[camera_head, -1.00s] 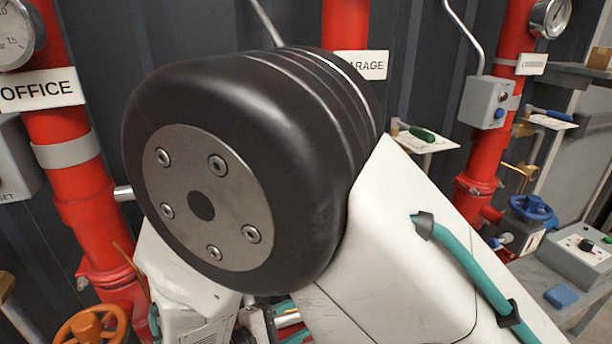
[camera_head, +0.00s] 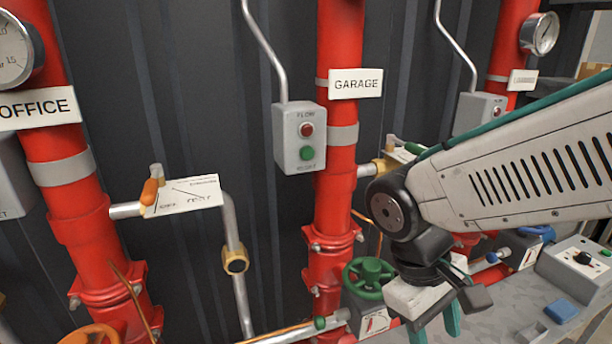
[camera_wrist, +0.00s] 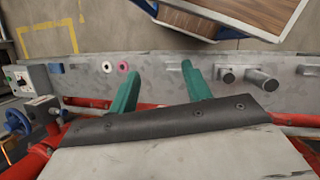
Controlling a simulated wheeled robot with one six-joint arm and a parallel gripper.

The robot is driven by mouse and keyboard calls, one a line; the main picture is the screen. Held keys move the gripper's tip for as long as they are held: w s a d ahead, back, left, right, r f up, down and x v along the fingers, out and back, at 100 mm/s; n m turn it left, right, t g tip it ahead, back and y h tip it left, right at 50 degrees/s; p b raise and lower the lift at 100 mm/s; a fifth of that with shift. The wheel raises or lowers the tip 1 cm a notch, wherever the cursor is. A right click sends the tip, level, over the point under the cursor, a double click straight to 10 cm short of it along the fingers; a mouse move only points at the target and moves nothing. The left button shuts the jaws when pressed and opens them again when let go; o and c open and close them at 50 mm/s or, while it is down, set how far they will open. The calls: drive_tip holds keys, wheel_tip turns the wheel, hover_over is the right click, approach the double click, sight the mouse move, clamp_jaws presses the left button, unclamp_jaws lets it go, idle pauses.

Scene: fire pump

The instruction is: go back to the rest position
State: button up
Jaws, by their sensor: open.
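My gripper (camera_wrist: 160,92) is open and empty in the wrist view, with its two teal fingers apart above a grey bench (camera_wrist: 220,62). In the head view my gripper (camera_head: 435,330) points down at the lower right of centre, beside the green handwheel (camera_head: 369,277), its fingertips cut off by the bottom edge. My arm reaches in from the right edge and hides part of the pipework behind it.
Red pipes (camera_head: 340,200) stand along a dark wall, with a GARAGE sign (camera_head: 356,84) and a grey flow box (camera_head: 300,137). A grey control box (camera_head: 578,262) and a blue block (camera_head: 560,311) are at the right. Two rings, one pink (camera_wrist: 122,67), lie on the bench.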

drive_tip(key=s+d+r+m+t+y, duration=0.3)
drive_tip(key=s+d+r+m, duration=0.1)
drive_tip(key=d+r+m, duration=0.2)
drive_tip(key=shift+d+r+t, duration=0.4)
drive_tip(key=shift+d+r, duration=0.15)
drive_tip(key=shift+d, duration=0.7)
idle(2.0)
